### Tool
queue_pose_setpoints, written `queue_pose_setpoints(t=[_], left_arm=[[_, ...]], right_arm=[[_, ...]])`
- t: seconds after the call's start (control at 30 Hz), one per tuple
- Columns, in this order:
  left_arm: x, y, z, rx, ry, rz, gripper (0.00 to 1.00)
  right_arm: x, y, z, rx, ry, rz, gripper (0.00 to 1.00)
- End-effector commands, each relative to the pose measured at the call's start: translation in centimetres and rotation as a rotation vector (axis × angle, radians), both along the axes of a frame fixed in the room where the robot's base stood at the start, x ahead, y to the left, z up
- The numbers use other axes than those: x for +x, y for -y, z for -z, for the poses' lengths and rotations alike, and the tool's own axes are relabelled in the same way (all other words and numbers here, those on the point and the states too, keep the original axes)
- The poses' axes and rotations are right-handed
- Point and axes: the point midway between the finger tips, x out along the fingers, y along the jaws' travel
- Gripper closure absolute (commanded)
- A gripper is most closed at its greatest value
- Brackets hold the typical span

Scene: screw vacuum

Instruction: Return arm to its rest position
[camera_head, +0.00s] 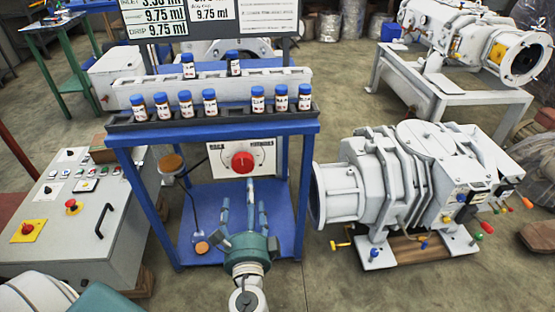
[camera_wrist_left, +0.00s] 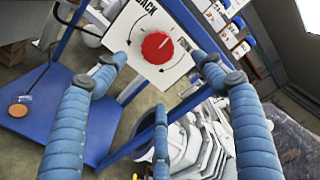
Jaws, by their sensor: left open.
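My left gripper (camera_head: 245,200) reaches in from the bottom of the head view, its blue fingers spread open and empty. It points toward the red knob (camera_head: 243,162) on a white dial panel (camera_head: 268,158) at the front of the blue stand. In the left wrist view, the fingers (camera_wrist_left: 165,80) spread below and to either side of the red knob (camera_wrist_left: 157,48). The knob sits beyond the fingertips, and I see no contact. My right gripper is not in view.
The blue stand (camera_head: 313,130) carries several blue-capped bottles (camera_head: 209,101) along its top. A grey control cabinet (camera_head: 75,235) stands at the left. A large grey vacuum pump (camera_head: 400,185) stands at the right. Some bare floor (camera_head: 330,270) lies between stand and pump.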

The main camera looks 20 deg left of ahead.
Motion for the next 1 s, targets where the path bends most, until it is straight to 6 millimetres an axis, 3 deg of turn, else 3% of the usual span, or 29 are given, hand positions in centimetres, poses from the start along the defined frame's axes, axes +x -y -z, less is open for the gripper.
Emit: queue_pose_setpoints(t=[0.17,0.27,0.37,0.47,0.57,0.7,0.83,1.0], left_arm=[[0.1,0.1,0.1,-0.007,-0.006,0.004,0.3],[0.3,0.8,1.6,-0.061,-0.052,0.028,0.3],[0.2,2.4,5.3,-0.188,-0.15,0.069,0.3],[-1.6,4.4,10.7,-0.37,-0.284,0.095,0.3],[-5.2,6.3,15.9,-0.566,-0.414,0.083,0.3],[-12.3,8.2,21.2,-0.835,-0.572,-0.006,0.3],[-20.4,8.9,23.9,-1.065,-0.679,-0.162,0.3],[-31.1,8.3,24.5,-1.307,-0.738,-0.438,0.3]], right_arm=[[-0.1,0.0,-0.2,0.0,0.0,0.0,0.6],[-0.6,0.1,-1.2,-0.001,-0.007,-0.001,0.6],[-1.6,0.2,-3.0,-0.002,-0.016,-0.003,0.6],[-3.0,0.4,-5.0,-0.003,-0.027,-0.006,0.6],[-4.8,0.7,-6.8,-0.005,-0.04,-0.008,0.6],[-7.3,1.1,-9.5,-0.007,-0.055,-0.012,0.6],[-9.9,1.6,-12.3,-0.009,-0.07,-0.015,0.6],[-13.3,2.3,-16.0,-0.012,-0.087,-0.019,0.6]])
